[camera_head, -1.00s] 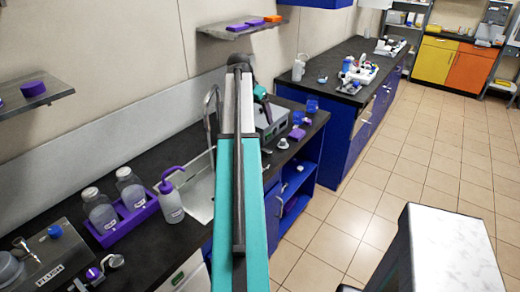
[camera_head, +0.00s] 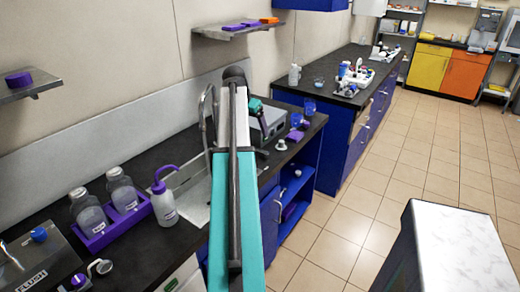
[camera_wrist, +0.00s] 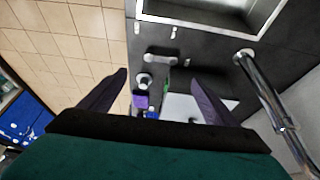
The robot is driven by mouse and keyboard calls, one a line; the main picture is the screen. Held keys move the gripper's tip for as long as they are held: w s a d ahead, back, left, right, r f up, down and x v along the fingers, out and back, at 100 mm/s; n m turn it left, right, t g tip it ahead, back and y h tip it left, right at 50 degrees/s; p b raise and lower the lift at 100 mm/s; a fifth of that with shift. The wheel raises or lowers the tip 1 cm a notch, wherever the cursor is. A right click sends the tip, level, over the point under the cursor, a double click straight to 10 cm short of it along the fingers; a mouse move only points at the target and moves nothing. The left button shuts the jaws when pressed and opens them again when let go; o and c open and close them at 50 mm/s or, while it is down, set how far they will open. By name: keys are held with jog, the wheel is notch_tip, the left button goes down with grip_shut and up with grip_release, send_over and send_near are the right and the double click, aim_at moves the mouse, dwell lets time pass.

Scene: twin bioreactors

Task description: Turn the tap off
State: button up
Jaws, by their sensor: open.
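The tap is a curved chrome pipe (camera_head: 203,115) rising behind the sink (camera_head: 195,198), just left of my arm in the head view. In the wrist view the tap's chrome pipe (camera_wrist: 266,92) stands right of my gripper (camera_wrist: 160,76), apart from the fingers. The sink (camera_wrist: 205,22) shows at the top of that view. My gripper is open, with nothing between its two dark fingers. I cannot clearly make out the tap's handle; a small grey bar (camera_wrist: 161,57) lies on the counter beyond the fingers.
A purple rack (camera_head: 128,224) with clear bottles and a wash bottle (camera_head: 163,203) stand left of the sink. A grey device (camera_head: 268,120) and blue cups are right of my arm. A white-topped block (camera_head: 455,240) stands at lower right. Tiled floor is free between.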

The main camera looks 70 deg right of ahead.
aim_at(262, 151)
jog(key=shift+p+x, duration=1.3)
jog(key=shift+x, duration=5.6)
jog(key=shift+d, duration=0.1)
jog(key=c, duration=1.5)
